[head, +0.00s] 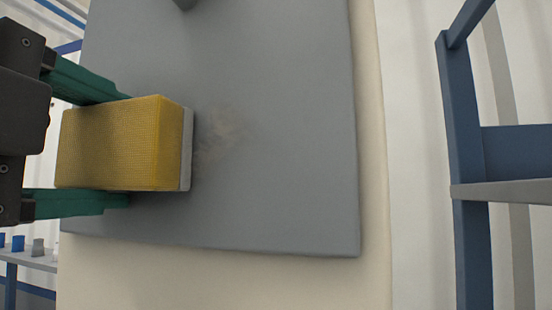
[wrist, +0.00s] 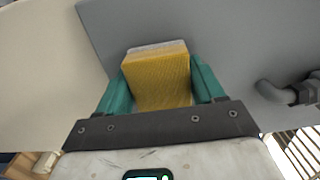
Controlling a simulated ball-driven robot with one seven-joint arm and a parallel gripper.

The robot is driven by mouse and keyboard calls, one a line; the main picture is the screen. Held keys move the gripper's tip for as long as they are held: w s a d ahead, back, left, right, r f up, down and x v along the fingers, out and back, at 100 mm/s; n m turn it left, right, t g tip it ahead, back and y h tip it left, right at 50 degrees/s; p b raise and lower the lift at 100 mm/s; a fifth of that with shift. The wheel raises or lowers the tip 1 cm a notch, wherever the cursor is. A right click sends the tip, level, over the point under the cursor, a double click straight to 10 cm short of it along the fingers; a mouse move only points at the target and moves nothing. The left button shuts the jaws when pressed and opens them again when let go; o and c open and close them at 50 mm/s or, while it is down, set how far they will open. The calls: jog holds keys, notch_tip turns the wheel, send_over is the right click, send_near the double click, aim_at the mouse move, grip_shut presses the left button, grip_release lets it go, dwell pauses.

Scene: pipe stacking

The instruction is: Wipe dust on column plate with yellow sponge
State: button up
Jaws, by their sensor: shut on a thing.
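A yellow sponge (head: 120,145) with a pale grey layer on its far face is held between the green fingers of my gripper (head: 95,145). In the wrist view the sponge (wrist: 158,78) sits between both fingers of my gripper (wrist: 160,85). The grey column plate (head: 285,110) fills the middle of the head view. A brownish dust smudge (head: 222,132) is on it, just right of the sponge's pale edge. The sponge overlaps the plate in both views; I cannot tell whether it touches. Any dust behind the sponge is hidden.
The plate is on a cream column (head: 372,150). A grey bent pipe or handle (wrist: 275,90) stands out from the plate in the wrist view. A blue frame (head: 470,180) is at the right. A table with small blocks (head: 38,246) is at lower left.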

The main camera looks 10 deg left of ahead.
aim_at(154, 140)
jog(key=shift+d+b, duration=0.85)
jog(key=shift+d, duration=2.6)
jog(key=shift+s+d+b, duration=0.15)
jog(key=shift+d, duration=0.8)
jog(key=shift+s+d+b, duration=0.15)
jog(key=shift+d, duration=0.8)
jog(key=shift+a, duration=0.1)
jog(key=shift+a+p, duration=0.35)
jog(key=shift+a, duration=1.85)
jog(key=shift+w+a+p, duration=0.2)
jog(key=shift+a+p, duration=0.3)
jog(key=shift+a, duration=1.45)
jog(key=shift+w+a+p, duration=0.2)
jog(key=shift+a+p, duration=0.25)
jog(key=shift+a, duration=1.5)
jog(key=shift+w+a+p, duration=0.2)
jog(key=shift+a+p, duration=0.2)
jog(key=shift+a, duration=0.9)
jog(key=shift+s, duration=0.1)
jog(key=shift+s+a+b, duration=0.2)
jog(key=shift+s+b, duration=0.2)
jog(key=shift+s, duration=2.5)
